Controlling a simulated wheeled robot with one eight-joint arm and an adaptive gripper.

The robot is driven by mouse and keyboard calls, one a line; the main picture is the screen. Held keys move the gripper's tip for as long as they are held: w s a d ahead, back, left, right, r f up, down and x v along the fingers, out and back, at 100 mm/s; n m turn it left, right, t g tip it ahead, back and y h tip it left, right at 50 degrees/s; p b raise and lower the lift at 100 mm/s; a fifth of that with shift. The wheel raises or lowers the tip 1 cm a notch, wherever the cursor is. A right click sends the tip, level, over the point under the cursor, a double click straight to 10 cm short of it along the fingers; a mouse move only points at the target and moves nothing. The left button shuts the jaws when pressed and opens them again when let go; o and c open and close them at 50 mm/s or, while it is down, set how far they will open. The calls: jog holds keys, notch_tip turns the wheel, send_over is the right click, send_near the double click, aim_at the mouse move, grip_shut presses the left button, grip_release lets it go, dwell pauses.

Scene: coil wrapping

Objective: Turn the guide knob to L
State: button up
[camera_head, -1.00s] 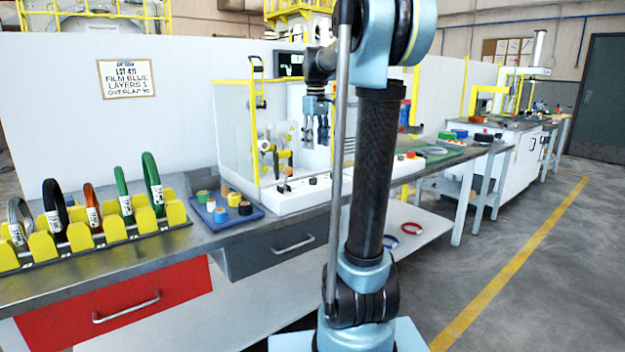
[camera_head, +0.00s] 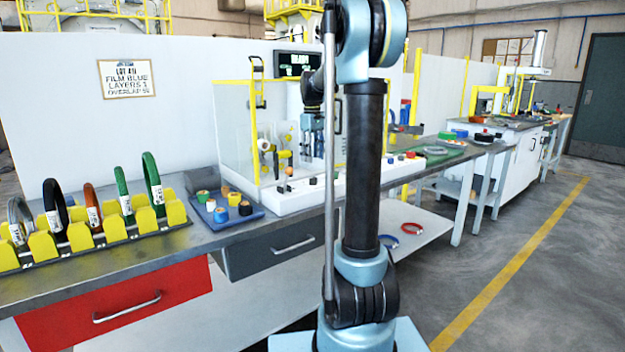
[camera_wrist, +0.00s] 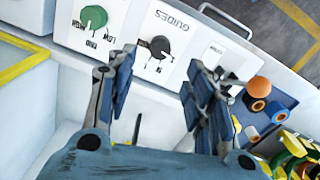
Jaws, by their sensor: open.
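The black guide knob (camera_wrist: 159,46) shows in the wrist view on a white panel under the label GUIDES. A letter M shows near its lower side; the other marks are hard to read, and I cannot tell its exact setting. My gripper (camera_wrist: 160,62) is open and empty, with its blue fingers on either side of the knob in the picture. I cannot tell how far above the panel the fingertips are.
A green knob (camera_wrist: 94,17) marked LOW, MID and HIGH sits beside the guide knob. A blue tray (camera_head: 247,217) of film rolls stands left of the panel. A clear yellow-framed guard (camera_head: 232,125) stands behind. Coils stand in a yellow rack (camera_head: 115,227) at left.

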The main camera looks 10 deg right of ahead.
aim_at(313, 181)
notch_tip(313, 181, down, 9)
jog(key=shift+f, duration=0.15)
jog(key=shift+c, duration=0.3)
jog(key=c, duration=1)
